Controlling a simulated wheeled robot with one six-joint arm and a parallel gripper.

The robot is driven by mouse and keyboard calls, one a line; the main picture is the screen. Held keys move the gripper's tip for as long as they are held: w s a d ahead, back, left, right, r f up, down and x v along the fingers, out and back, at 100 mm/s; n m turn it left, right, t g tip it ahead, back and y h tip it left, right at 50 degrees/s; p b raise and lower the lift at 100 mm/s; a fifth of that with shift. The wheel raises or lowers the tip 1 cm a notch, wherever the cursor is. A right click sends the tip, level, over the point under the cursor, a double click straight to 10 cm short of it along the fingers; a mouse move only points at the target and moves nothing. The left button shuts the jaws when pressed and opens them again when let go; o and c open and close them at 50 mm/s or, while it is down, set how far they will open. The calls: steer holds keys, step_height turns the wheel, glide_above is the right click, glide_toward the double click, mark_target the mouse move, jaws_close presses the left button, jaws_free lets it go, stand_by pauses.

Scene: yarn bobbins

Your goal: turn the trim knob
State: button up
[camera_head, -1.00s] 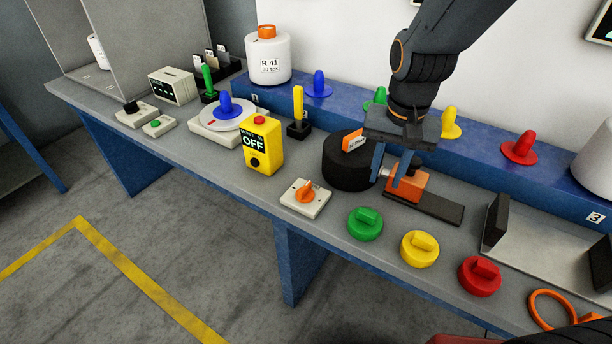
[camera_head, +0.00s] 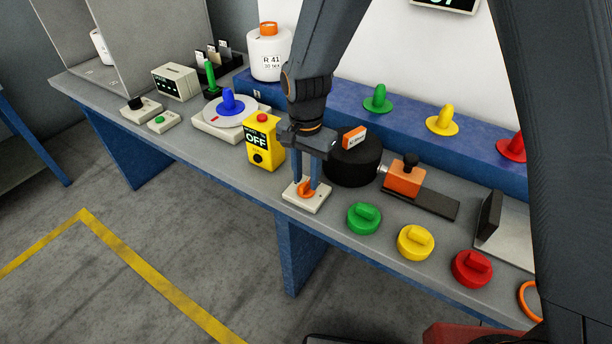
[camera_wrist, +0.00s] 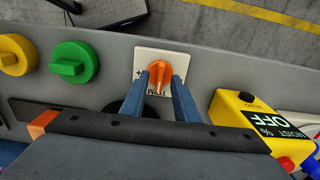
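The orange trim knob (camera_head: 306,190) sits on a white square plate (camera_head: 316,204) at the front of the bench. In the wrist view the knob (camera_wrist: 159,77) stands on its plate (camera_wrist: 148,56), which carries a minus mark, a plus mark and partly hidden lettering. My gripper (camera_head: 307,186) points down at the knob, with its blue fingers at the knob's height. In the wrist view my gripper's fingers (camera_wrist: 166,84) are apart, one on each side of the knob's ridge. I cannot tell whether they touch it.
A yellow OFF box (camera_head: 263,143) stands close to the left of my gripper. A black drum (camera_head: 352,165) is just behind to the right, with an orange block (camera_head: 404,180) beyond it. Green (camera_head: 364,217), yellow (camera_head: 415,242) and red (camera_head: 472,268) knobs line the front edge.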

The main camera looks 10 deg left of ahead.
steer(key=shift+f, duration=0.65)
jaws_close()
steer(key=shift+n, duration=0.4)
steer(key=n, duration=0.4)
steer(key=shift+n, duration=0.3)
steer(key=shift+r+n, duration=0.1)
steer(key=shift+n, duration=2.1)
